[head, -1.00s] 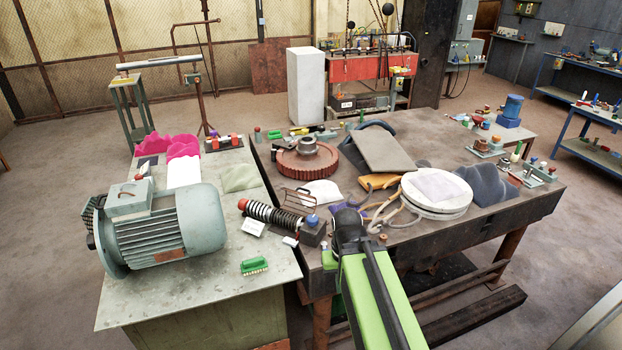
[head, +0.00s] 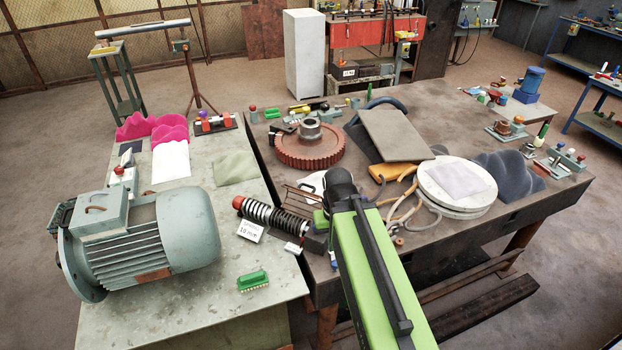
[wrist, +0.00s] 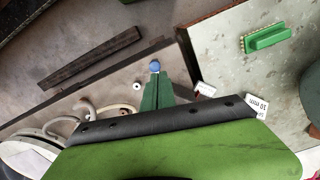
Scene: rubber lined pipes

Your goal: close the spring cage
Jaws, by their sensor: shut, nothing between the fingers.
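The spring cage (head: 299,198), a thin brown wire frame, stands raised behind the spring (head: 280,217) in the head view. The spring is black and white with a red end and lies across the bench edge. A dark block (head: 315,241) sits at its right end. In the wrist view my gripper (wrist: 156,80) shows as green fingers, shut and empty. A blue knob (wrist: 155,66) shows right at the fingertips; I cannot tell if they touch. My arm hides the knob and most of my gripper in the head view.
A "10 mm" card (head: 250,231) and a green brush (head: 253,281) lie on the left bench, beside a large grey motor (head: 140,240). A red gear wheel (head: 310,148), a round white lid (head: 457,187) and looped hoses (head: 402,207) crowd the right bench.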

